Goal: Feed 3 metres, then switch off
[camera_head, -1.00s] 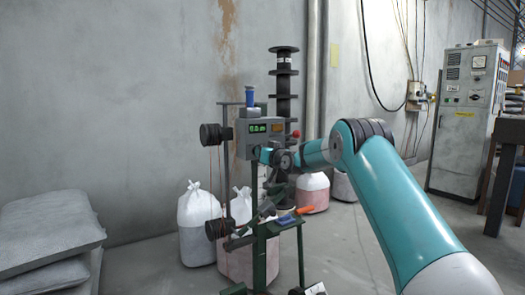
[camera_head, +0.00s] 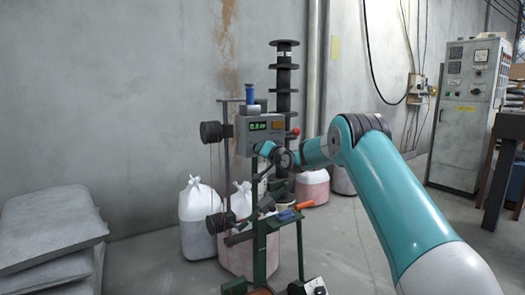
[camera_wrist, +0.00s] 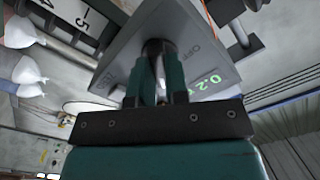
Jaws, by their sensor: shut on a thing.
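The grey control box (camera_head: 258,143) stands on the green stand in the head view, with a green lit display (camera_head: 259,126) reading about 0.2 m. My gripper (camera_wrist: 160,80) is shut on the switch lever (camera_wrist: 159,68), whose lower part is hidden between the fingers.
Black spools (camera_head: 212,132) with thin copper wire hang left of the stand, and a tall spool stack (camera_head: 284,85) rises behind. White sacks (camera_head: 197,215) stand on the floor nearby. Stacked grey bags (camera_head: 45,235) lie at left; a control cabinet (camera_head: 467,110) stands at right.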

